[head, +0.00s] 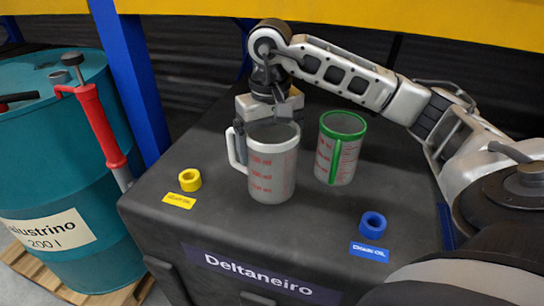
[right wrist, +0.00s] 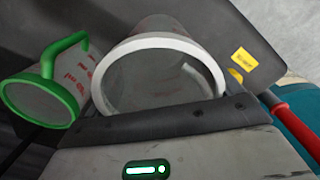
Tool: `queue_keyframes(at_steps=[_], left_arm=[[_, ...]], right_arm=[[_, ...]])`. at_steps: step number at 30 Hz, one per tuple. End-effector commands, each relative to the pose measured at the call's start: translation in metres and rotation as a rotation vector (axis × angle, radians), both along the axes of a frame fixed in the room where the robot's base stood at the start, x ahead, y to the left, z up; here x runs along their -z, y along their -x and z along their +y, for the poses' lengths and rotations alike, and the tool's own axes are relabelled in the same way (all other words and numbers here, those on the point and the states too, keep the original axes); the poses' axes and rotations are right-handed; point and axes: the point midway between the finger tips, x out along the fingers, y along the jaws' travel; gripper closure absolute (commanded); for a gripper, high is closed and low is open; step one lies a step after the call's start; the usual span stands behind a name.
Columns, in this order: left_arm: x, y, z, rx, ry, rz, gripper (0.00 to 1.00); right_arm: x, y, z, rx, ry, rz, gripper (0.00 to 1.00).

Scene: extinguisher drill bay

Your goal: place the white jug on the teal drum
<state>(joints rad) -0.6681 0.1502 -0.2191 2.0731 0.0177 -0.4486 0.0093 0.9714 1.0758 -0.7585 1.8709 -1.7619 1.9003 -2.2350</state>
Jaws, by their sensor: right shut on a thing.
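The white jug (head: 272,170), a clear measuring jug with red marks, a white rim and a white handle on its left, is upright over the dark case (head: 215,215). I cannot tell whether its base touches the case top. My right gripper (head: 268,118) is shut on the jug at its far upper side. The jug's white rim also shows in the right wrist view (right wrist: 160,42), beyond the dark finger. The teal drum (head: 105,165) stands upright at the left, beside the case. My left gripper is not in view.
A green-rimmed jug (head: 340,150) stands close right of the white one. A yellow ring (head: 189,180) and a blue ring (head: 373,225) lie on the case. A blue post (head: 130,80) rises between case and drum. A red-handled pump (head: 97,125) occupies part of the drum.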

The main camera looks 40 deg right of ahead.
Motion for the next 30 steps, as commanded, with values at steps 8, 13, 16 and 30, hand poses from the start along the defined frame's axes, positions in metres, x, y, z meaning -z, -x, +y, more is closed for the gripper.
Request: queue_keyframes(at_steps=[8,13,16,30], left_arm=[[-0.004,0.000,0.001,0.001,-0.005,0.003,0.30],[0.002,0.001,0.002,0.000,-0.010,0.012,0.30],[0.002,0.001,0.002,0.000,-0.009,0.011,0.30],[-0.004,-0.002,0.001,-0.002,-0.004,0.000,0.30]], right_arm=[[0.035,-0.001,-0.007,0.000,0.002,0.005,0.48],[0.039,-0.002,-0.006,0.000,0.000,0.001,0.48],[0.038,-0.002,-0.006,0.000,0.001,0.001,0.48],[0.038,-0.002,-0.006,0.001,0.000,0.002,0.00]])
